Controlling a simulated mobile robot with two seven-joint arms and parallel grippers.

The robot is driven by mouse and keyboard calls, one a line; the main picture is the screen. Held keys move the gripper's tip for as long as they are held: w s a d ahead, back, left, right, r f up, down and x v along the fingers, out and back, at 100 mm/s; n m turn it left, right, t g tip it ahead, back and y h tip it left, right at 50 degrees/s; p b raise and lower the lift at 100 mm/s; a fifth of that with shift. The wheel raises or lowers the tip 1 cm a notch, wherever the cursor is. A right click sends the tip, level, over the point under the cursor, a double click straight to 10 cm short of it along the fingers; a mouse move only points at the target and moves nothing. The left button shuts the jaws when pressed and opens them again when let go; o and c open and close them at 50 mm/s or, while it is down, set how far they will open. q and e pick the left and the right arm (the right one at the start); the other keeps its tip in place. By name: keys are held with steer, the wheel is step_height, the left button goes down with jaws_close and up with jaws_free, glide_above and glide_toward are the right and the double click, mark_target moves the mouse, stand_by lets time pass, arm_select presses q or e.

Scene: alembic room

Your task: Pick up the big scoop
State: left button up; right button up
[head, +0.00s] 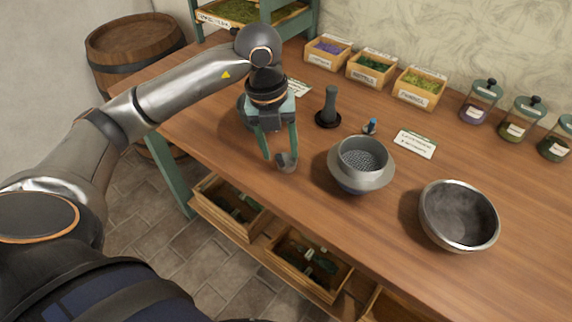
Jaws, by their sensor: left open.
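My right gripper is not in view.
Right of the scoop stand a grey pot with a perforated insert (362,164) and a dark metal bowl (459,216). A dark upright post on a round base (329,108) stands behind. Labelled herb boxes (418,90) and lidded jars (481,102) line the back. Open drawers (231,206) hang below.

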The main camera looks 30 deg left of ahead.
mark_target(283, 168)
arm_select(q)
steer(key=f, duration=0.7)
steer(key=shift+w+d+f, duration=0.15)
steer(key=shift+w+f, duration=0.1)
steer(key=shift+f, duration=0.05)
steer(key=shift+c, duration=0.2)
jaws_close()
stand_by(0.9)
